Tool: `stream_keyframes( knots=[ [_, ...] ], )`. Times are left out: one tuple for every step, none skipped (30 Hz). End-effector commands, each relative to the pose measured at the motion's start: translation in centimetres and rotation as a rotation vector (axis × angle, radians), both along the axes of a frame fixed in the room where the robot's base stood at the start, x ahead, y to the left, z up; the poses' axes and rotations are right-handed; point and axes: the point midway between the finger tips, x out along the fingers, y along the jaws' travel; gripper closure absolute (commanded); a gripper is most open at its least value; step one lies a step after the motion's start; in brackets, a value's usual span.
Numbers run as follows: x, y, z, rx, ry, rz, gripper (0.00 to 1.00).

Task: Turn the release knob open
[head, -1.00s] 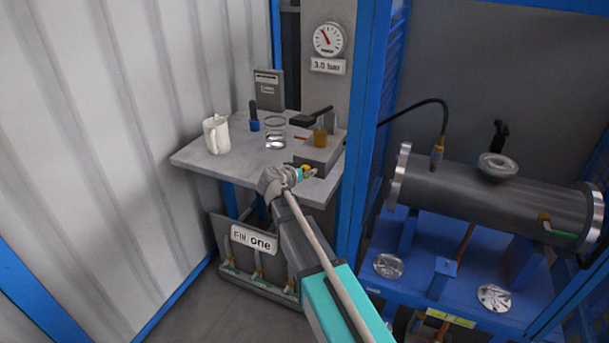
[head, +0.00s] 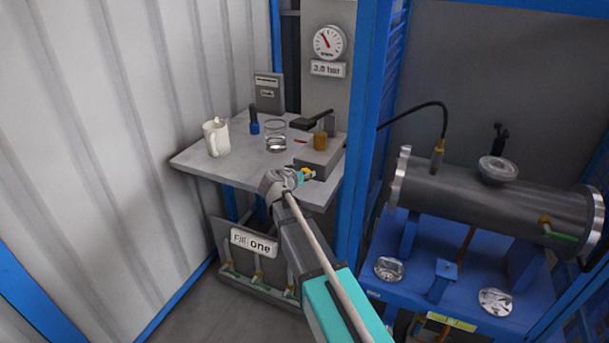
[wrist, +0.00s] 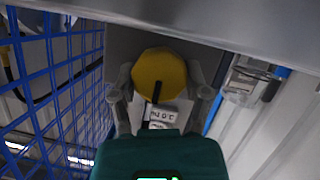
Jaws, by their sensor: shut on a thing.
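The release knob (wrist: 160,77) is a round yellow disc with a dark pointer line, seen face-on in the wrist view. In the head view the knob (head: 306,171) is a small yellow patch at the front of the grey block on the table. My gripper (wrist: 163,92) has one finger on each side of the knob and is shut on it. In the head view my gripper (head: 290,180) reaches the table's front edge, and its fingers are mostly hidden there. A small label (wrist: 163,116) with blurred lettering shows below the knob.
The table (head: 200,160) holds a white jug (head: 216,136), a blue-based bottle (head: 254,122) and a glass (head: 275,137). A gauge (head: 329,40) hangs behind. A blue post (head: 365,130) and a flanged cylinder (head: 480,195) stand to the right.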

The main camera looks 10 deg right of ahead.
Motion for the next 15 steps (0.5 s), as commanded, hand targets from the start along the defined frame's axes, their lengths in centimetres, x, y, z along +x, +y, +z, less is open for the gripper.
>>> stream_keyframes(
  knots=[
    [0.04, 0.0, -0.01, -0.003, 0.002, 0.0, 0.87],
    [0.05, 0.0, -0.01, -0.005, 0.003, 0.0, 0.87],
    [0.05, 0.01, -0.03, -0.009, 0.006, 0.0, 0.87],
    [0.06, 0.01, -0.03, -0.014, 0.007, 0.0, 0.87],
    [0.07, 0.02, -0.04, -0.018, 0.01, 0.0, 0.87],
    [0.09, 0.03, -0.06, -0.026, 0.015, 0.001, 0.87],
    [0.09, 0.03, -0.07, -0.033, 0.02, 0.0, 0.87],
    [0.1, 0.04, -0.08, -0.042, 0.026, 0.0, 0.87],
    [0.1, 0.04, -0.11, -0.056, 0.034, -0.001, 0.87],
    [0.12, 0.05, -0.12, -0.067, 0.041, -0.001, 0.87],
    [0.13, 0.05, -0.12, -0.08, 0.048, 0.0, 0.87],
    [0.14, 0.08, -0.13, -0.098, 0.059, 0.0, 0.87],
    [0.16, 0.09, -0.15, -0.113, 0.068, 0.0, 0.87],
    [0.16, 0.1, -0.17, -0.129, 0.079, 0.0, 0.87],
    [0.17, 0.12, -0.2, -0.152, 0.092, 0.0, 0.87]
  ],
)
